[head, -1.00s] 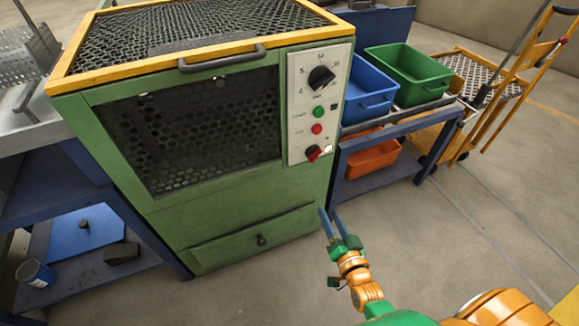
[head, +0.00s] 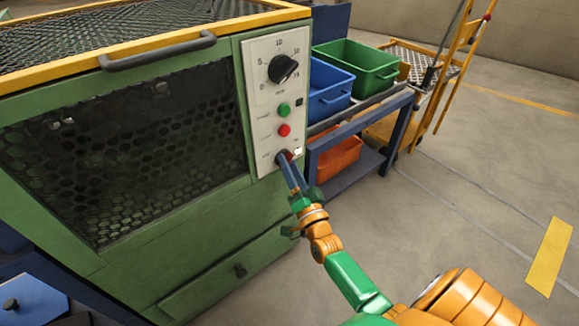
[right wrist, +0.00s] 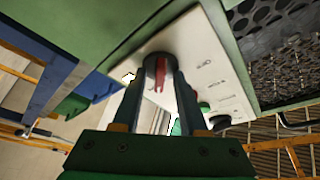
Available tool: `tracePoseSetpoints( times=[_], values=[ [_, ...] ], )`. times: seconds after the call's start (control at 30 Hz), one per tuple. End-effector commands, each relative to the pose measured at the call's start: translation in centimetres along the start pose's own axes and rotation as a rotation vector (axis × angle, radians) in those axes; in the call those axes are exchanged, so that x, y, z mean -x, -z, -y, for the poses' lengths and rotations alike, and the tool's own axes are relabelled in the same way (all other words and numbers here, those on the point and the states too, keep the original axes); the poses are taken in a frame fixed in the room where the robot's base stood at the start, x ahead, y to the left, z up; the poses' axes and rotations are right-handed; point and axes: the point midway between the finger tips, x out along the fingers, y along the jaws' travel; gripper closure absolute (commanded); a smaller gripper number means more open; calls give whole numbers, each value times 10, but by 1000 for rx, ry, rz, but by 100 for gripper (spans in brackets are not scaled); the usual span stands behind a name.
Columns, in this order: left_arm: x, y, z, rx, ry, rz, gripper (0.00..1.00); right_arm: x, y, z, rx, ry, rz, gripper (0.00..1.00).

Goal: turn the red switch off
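The red switch (right wrist: 160,70) is a knob with a dark round base and a red bar, low on the white control panel (head: 263,105) of the green furnace. In the head view it is mostly hidden behind the fingertips of my right gripper (head: 286,172). In the right wrist view my right gripper (right wrist: 161,88) has one finger on each side of the switch, with gaps beside the red bar. The gripper looks open; whether a fingertip touches the base I cannot tell. My left gripper is not in view.
Above the switch are a red button (head: 284,130), a green button (head: 283,109) and a black dial (head: 283,69). The furnace handle (head: 158,51) sticks out at the upper left. A blue bin (head: 330,92) and a green bin (head: 358,65) stand on a rack at right.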

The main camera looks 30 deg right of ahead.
Motion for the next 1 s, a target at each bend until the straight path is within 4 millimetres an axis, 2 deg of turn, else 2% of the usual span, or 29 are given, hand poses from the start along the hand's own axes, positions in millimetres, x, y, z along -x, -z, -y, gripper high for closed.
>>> tracePoseSetpoints(
  times=[0.03, 0.13, 0.57, 1.0],
  values=[
    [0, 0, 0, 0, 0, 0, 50, 0, 0, 0, 0, 0, 0, 74],
    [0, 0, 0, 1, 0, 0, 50, 0, 0, 0, 0, 0, 1, 100],
    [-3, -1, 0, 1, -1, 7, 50, 1, -1, -2, 37, 14, 2, 100],
    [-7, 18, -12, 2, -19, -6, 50, 0, -2, -5, 346, 144, 0, 100]
  ],
)
